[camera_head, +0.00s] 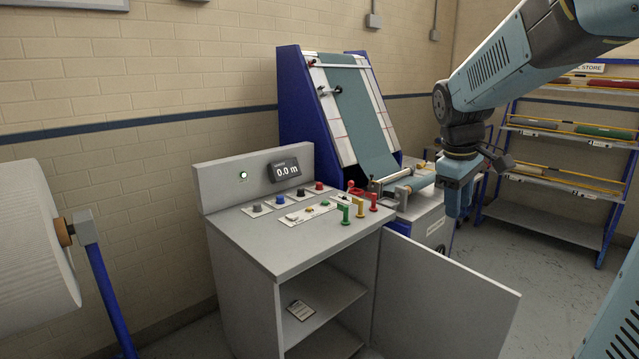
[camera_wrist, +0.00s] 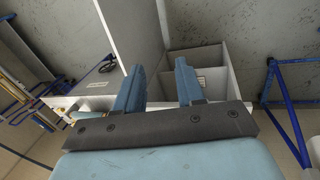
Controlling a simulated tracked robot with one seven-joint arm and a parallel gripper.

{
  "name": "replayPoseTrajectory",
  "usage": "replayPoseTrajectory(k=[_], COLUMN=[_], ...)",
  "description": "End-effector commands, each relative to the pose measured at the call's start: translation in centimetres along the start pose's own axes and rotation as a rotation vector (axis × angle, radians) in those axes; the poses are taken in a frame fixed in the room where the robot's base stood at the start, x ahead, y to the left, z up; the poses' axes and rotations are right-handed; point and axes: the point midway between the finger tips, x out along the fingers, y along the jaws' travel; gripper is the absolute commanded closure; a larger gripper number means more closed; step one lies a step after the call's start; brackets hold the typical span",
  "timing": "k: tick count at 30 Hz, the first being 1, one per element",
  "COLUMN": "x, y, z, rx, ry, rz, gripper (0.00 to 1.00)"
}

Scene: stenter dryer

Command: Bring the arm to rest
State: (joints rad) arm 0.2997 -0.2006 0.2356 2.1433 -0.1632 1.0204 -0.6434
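My arm reaches in from the upper right of the head view, and its wrist bends down. My gripper (camera_head: 457,207) hangs pointing down, to the right of the control cabinet (camera_head: 290,255) and above its open door (camera_head: 440,300). In the wrist view both fingers of my gripper (camera_wrist: 158,78) stand apart with a clear gap and nothing between them. The open cabinet's shelf compartments (camera_wrist: 215,55) show beyond the fingertips. I see no contact between the gripper and anything.
Coloured knobs and handles, including a green handle (camera_head: 345,214), stand on the cabinet top. A blue-framed machine (camera_head: 293,95) with teal cloth stands behind. A storage rack (camera_head: 555,205) is at right, a white roll (camera_head: 35,240) at left. Floor between door and rack is clear.

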Motion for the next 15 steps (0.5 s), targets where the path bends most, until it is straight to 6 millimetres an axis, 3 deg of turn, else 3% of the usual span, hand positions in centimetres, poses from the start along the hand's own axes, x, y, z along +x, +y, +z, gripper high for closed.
replayPoseTrajectory(k=[6,15], x=[-2.1,-3.8], y=[-3.6,-8.1], z=[2.4,6.0], rx=[0.157,0.379], ry=[0.074,0.194], rz=[0.026,0.02], gripper=[0.62,0.62])
